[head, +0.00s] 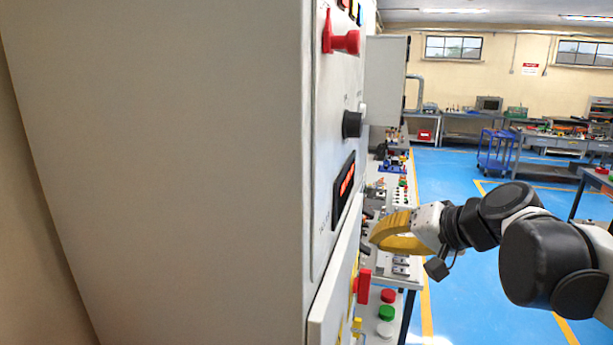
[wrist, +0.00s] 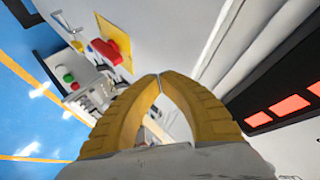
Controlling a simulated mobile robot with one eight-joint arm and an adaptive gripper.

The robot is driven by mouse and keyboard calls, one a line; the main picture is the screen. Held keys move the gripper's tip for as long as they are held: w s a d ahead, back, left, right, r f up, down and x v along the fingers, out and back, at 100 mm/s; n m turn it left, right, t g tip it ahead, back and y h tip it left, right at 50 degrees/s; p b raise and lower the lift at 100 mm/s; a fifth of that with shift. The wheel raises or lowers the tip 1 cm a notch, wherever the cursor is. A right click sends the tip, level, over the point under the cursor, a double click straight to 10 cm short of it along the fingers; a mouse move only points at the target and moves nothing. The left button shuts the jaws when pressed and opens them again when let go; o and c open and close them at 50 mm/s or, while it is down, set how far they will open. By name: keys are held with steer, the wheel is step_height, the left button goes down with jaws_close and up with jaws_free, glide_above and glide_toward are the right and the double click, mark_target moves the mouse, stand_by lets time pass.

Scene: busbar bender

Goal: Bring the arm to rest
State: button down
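My gripper (head: 376,238) is at the end of my arm, which reaches in from the right in the head view. Its yellow curved fingers point left, toward the front panel of the grey cabinet (head: 180,150). In the wrist view the two fingertips of my gripper (wrist: 159,75) meet, with nothing held between them. The red-lit display (head: 345,188) on the cabinet front is just left of and above the fingers; the display (wrist: 290,108) also shows at the right of the wrist view. I cannot tell exactly how far the fingers are from the panel.
The cabinet front carries a red handle (head: 342,40) and a black knob (head: 352,123). Below my gripper are red (head: 388,296) and green (head: 386,312) buttons. A yellow plate (wrist: 118,42) shows in the wrist view. Blue floor (head: 450,200) lies open behind; a blue cart (head: 495,150) stands farther back.

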steer(key=s+d+f+n+h+b, duration=0.1)
steer(key=s+f+b, duration=0.5)
steer(key=f, duration=0.7)
steer(key=s+d+f+n+g+h+b, duration=0.1)
steer(key=s+f+h+b, duration=0.2)
steer(key=f, duration=1)
steer(key=s+d+f+n+g+h+b, duration=0.1)
steer(key=s+d+f+h+b, duration=0.1)
steer(key=s+f+b, duration=0.8)
step_height(320, 180, down, 3)
steer(key=b, duration=0.2)
steer(key=shift+f+h+b, duration=0.2)
steer(key=shift+h+b, duration=0.1)
steer(key=shift+h, duration=0.1)
steer(key=shift+w, duration=0.1)
steer(key=shift+a, duration=0.15)
